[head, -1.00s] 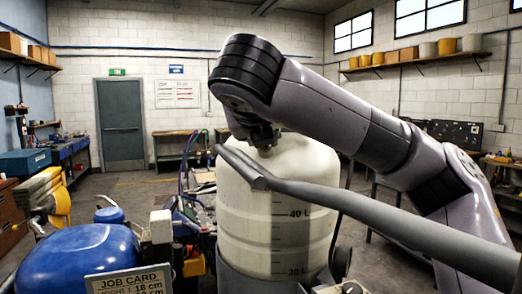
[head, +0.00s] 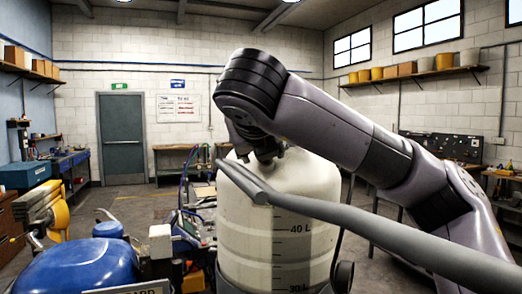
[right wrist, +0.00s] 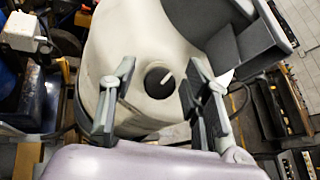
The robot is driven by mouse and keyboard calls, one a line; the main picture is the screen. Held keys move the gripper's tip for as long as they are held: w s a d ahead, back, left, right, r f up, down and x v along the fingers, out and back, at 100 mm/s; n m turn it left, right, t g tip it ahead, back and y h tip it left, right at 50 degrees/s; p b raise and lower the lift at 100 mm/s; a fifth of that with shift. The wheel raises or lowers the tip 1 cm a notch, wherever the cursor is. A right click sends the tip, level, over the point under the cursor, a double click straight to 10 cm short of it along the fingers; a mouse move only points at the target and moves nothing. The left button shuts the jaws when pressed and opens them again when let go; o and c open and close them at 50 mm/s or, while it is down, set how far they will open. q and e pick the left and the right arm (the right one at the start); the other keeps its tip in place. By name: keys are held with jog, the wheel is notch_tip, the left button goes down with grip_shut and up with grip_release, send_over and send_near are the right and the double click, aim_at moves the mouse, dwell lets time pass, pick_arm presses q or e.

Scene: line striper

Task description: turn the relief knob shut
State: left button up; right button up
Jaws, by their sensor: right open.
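A round black knob (right wrist: 159,81) with a white pointer mark sits on top of the white tank (right wrist: 120,35) in the right wrist view. The pointer slants up and to the right there. My right gripper (right wrist: 158,75) is open, with one finger on each side of the knob and a visible gap to it on both sides. I cannot tell how far above the knob the fingertips are. In the head view my right gripper (head: 262,155) is over the top of the white tank (head: 270,220), and the knob is hidden. My left gripper is not in view.
A long grey handlebar (head: 380,228) crosses in front of the tank. A blue rounded tank (head: 85,266) stands at the lower left, with hoses (head: 185,170) between. A workbench (head: 180,158) and a door (head: 122,140) are at the back wall.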

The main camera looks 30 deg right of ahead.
jog(key=v, duration=1.2)
jog(key=shift+a, duration=0.1)
dwell(0.4)
